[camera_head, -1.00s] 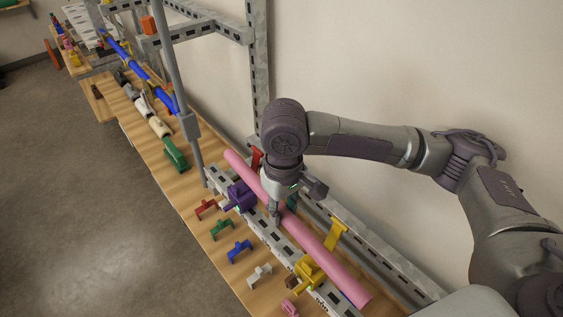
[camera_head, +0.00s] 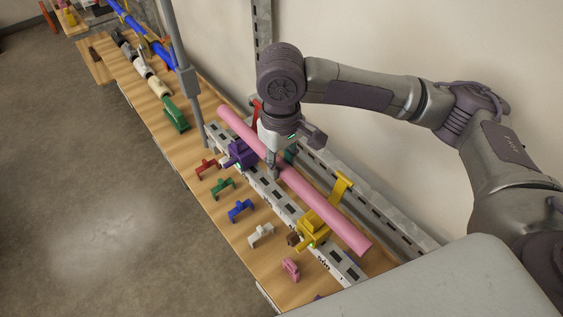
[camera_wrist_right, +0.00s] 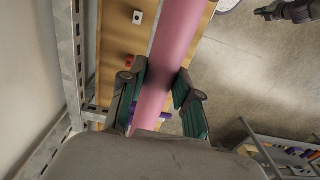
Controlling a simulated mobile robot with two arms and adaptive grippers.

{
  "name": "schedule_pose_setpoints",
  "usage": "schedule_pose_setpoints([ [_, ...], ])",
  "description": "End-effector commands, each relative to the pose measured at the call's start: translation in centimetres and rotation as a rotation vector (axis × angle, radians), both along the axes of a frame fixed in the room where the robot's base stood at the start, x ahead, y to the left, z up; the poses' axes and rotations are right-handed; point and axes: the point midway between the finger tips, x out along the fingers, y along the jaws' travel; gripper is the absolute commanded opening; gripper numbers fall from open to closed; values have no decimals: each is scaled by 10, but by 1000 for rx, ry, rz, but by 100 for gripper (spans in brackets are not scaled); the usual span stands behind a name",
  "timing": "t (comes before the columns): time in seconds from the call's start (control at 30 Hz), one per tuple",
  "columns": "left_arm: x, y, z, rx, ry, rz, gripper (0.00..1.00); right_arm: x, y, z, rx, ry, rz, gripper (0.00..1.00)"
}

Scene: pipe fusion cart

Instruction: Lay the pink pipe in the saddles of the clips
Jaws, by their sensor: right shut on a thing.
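The pink pipe (camera_head: 326,211) is held lengthwise over the perforated rail, slanting from back left to front right. My right gripper (camera_head: 272,168) is shut on it near its middle; the wrist view shows the fingers (camera_wrist_right: 160,95) on either side of the pipe (camera_wrist_right: 172,45). The purple clip (camera_head: 239,153) is beside and under the far half, and the yellow clip (camera_head: 312,229) is under the near half. The pipe hides parts of both saddles, so I cannot tell whether it touches them. A dark gripper-like part (camera_wrist_right: 285,11), apparently my left gripper, shows small in the wrist view.
Red (camera_head: 206,168), green (camera_head: 222,188), blue (camera_head: 240,210) and white (camera_head: 261,235) small clips stand along the bench's left edge, with a pink piece (camera_head: 291,269) nearer. A grey upright post (camera_head: 188,95) rises close to the pipe's far end. Floor is clear at left.

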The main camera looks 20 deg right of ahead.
Motion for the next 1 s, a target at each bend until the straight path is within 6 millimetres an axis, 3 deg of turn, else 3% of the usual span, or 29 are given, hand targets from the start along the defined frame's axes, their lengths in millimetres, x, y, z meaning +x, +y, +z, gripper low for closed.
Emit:
schedule_pose_setpoints([
  [0.2, -20, 2, -21, 3, 30, -1, 0, 0, 0, -13, 0, -2, -1, 0],
  [0.33, -30, 4, -16, 7, 46, -3, 0, 0, 0, -19, 0, 1, 0, 0],
  [0.7, -24, 8, -15, 12, 37, -5, 0, 0, 0, -42, 0, 0, -1, 0],
  [1.0, -18, 7, -14, 10, 26, -4, 0, 1, 0, -47, 1, -2, -1, 0],
])
